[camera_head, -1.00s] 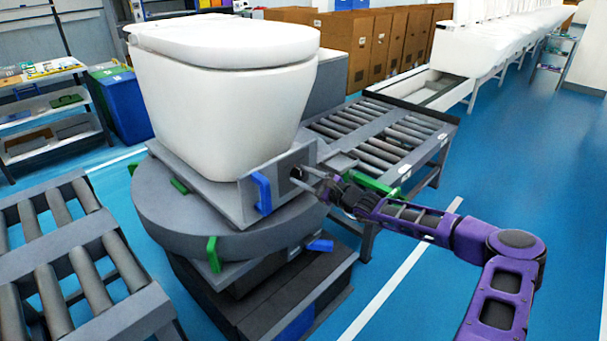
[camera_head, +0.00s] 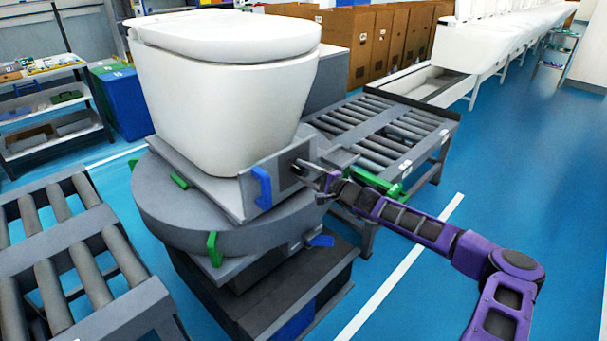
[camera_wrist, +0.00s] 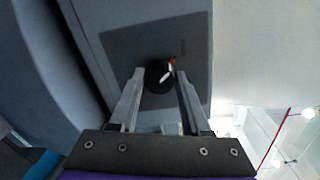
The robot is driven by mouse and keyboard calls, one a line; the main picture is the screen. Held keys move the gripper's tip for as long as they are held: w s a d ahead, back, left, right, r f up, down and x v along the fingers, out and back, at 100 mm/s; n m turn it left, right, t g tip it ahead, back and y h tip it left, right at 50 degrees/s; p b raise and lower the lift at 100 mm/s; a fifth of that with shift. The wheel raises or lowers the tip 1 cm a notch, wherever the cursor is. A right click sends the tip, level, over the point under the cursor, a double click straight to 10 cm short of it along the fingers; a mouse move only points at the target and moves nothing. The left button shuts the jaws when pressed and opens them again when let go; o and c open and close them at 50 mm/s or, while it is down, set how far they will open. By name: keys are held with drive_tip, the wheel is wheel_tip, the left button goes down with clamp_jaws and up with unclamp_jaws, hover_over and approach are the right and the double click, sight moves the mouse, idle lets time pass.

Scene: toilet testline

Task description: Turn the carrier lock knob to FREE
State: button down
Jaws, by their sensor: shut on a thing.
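The carrier lock knob (camera_wrist: 158,74) is a dark round knob with a white pointer mark and a small orange mark beside it. It sits on a dark plate (camera_wrist: 120,45) on the side of the grey carrier (camera_head: 225,196). My gripper (camera_wrist: 158,82) is shut on the knob, one finger on each side. In the head view my gripper (camera_head: 312,173) reaches the carrier's plate from the right, and the knob is mostly hidden there. The lettering by the knob is too small to read. A white toilet (camera_head: 225,95) stands on the carrier.
A blue handle (camera_head: 262,188) is on the carrier left of my gripper. A grey turntable (camera_head: 185,218) with green tabs (camera_head: 213,248) lies below. Roller conveyors stand at the left (camera_head: 70,260) and behind (camera_head: 380,135). Blue floor (camera_head: 530,180) is open at the right.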

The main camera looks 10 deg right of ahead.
idle(0.3)
drive_tip(key=shift+c, duration=1.8)
unclamp_jaws()
drive_tip(key=v, duration=1.7)
drive_tip(key=shift+s, duration=0.2)
